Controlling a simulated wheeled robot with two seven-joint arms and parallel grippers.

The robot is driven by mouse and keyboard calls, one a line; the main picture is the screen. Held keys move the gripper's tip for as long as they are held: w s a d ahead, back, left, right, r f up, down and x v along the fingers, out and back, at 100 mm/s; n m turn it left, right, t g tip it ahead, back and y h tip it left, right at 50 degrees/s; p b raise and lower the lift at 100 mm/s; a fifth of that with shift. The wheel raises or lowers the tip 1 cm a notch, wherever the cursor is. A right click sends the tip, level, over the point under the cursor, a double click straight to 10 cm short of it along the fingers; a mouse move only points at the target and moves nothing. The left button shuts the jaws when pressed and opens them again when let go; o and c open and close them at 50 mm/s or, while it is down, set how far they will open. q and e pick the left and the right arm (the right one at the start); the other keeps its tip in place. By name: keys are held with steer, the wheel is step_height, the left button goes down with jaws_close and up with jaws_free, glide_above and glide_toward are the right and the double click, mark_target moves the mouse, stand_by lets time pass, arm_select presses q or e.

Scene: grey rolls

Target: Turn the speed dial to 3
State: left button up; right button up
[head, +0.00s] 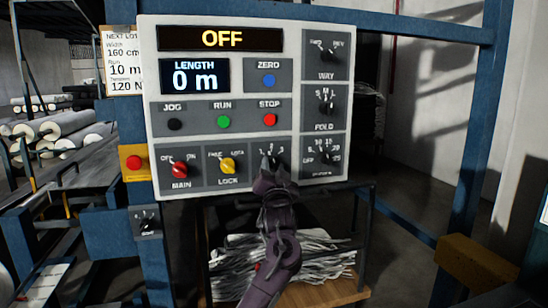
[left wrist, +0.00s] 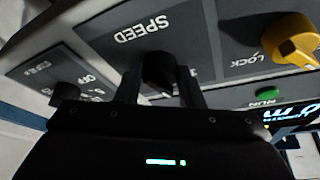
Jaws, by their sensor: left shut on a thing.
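The control panel (head: 148,60) stands in front of me. The black speed dial (left wrist: 158,70) sits under the word SPEED in the left wrist view, which shows the panel upside down. In the head view my left gripper (head: 273,168) is at the panel's lower edge, over this dial and hiding most of it. In the left wrist view its two fingers (left wrist: 159,88) stand on either side of the dial, shut on it. Some scale numbers show above the gripper, but the dial's pointer is too hidden to read. My right gripper is not in view.
Left of the speed dial are the yellow LOCK knob (head: 228,167) and red MAIN knob (head: 180,170). A black stop-scale dial (head: 325,156) is close on the right. The top display (head: 221,39) reads OFF; the length display (head: 195,77) reads 0 m.

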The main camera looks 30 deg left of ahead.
arm_select(q)
steer(key=m+h+p, duration=0.1)
steer(key=m+p, duration=0.3)
steer(key=p, duration=0.1)
steer(key=m+h+p, duration=0.2)
steer(key=m+p, duration=0.2)
steer(key=p, duration=0.1)
steer(key=r+m+h+p, duration=0.1)
steer(key=m+h+p, duration=0.1)
steer(key=m+p, duration=0.2)
steer(key=shift+s+a+r+p, duration=0.1)
steer(key=shift+s+a+p, duration=0.15)
steer(key=shift+p, duration=0.35)
steer(key=shift+m+g+h+p, duration=0.3)
steer(key=shift+m+g+p, duration=0.2)
steer(key=shift+m+p, duration=0.75)
steer(key=shift+d, duration=0.1)
steer(key=o, duration=1)
steer(key=shift+s+d+f, duration=0.25)
steer(key=shift+s, duration=0.25)
steer(key=b+v, duration=0.2)
steer(key=v, duration=0.4)
steer(key=shift+s+d+r, duration=0.15)
steer(key=shift+s, duration=0.15)
